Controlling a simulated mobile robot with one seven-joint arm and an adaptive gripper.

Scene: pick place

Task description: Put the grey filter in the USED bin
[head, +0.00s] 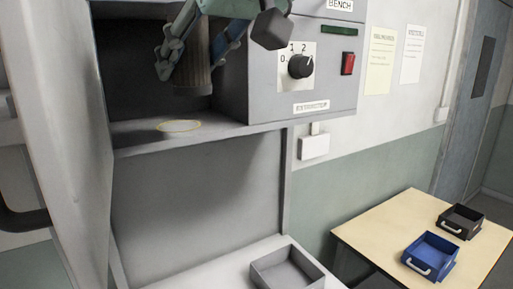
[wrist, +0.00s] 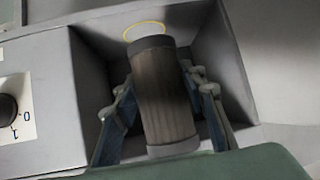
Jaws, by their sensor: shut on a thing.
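The grey filter (wrist: 165,95) is a ribbed brownish-grey cylinder with plain grey end caps. My gripper (wrist: 163,118) is shut on it, one finger on each side. In the head view the filter (head: 192,76) hangs upright inside the cabinet opening, above the shelf, partly hidden by my gripper (head: 198,62). A yellow ring (head: 179,126) is marked on the shelf below it. A blue bin (head: 430,256) and a dark bin (head: 460,222) stand on the wooden table at right. A grey tray (head: 287,270) is at the bottom. No USED label is readable.
The cabinet's open door (head: 62,130) stands at the left of the opening. A control box with a black knob (head: 300,66) and a red switch (head: 348,63) borders it at right. The wooden table (head: 375,240) is bare on its left part.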

